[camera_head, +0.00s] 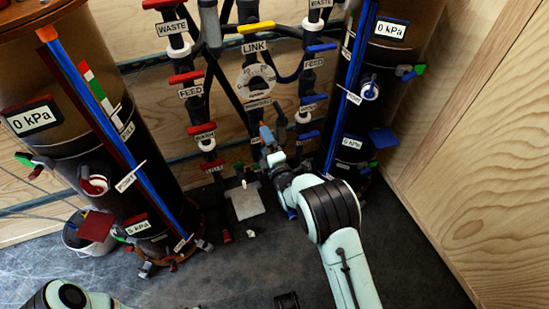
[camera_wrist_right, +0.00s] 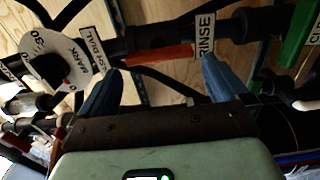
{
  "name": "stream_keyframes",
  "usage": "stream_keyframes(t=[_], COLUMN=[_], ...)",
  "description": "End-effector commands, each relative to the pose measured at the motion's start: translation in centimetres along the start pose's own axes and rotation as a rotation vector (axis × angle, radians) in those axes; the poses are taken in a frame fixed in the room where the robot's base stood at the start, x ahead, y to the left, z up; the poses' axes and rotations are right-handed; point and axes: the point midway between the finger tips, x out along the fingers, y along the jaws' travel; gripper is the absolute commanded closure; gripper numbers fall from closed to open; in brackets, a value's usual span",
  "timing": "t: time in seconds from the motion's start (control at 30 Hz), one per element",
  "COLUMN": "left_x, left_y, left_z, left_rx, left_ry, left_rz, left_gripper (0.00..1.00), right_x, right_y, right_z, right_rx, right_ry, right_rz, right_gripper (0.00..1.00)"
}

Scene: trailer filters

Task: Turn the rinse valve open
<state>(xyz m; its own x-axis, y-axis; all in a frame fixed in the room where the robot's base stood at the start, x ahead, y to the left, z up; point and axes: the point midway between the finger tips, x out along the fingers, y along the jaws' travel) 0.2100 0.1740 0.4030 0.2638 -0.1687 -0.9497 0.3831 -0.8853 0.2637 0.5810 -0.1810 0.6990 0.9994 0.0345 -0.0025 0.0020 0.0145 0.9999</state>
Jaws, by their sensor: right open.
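The rinse valve has an orange-red handle (camera_wrist_right: 160,55), seen in the right wrist view lying roughly along a dark pipe, left of a white RINSE label (camera_wrist_right: 206,33). My right gripper (camera_wrist_right: 158,65) is open, its two blue fingers spread with the handle showing between their tips. Nothing is held, and I cannot tell whether the fingers touch the handle. In the head view my right gripper (camera_head: 267,136) is small at the pipework below the LINK label, and an orange part shows there. My left gripper is not seen; only part of my left arm shows at bottom left.
A round white gauge (camera_wrist_right: 50,60) is left of the fingers, and a green handle (camera_wrist_right: 296,38) is on the right. Tall dark filter columns (camera_head: 145,165) and (camera_head: 365,115) flank the pipework. A white bucket (camera_head: 88,240) stands at left. The floor in front is mostly clear.

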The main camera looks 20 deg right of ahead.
Motion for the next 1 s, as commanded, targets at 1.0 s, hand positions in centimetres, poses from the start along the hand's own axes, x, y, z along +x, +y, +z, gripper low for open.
stream_keyframes(t=[1.0], left_x=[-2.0], left_y=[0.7], left_z=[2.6], left_rx=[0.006], left_ry=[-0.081], left_rz=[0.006], left_gripper=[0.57], right_x=[-8.1], right_y=[0.0], right_z=[0.0], right_rx=[-0.001], right_ry=[0.0], right_rz=[0.001], right_gripper=[0.0])
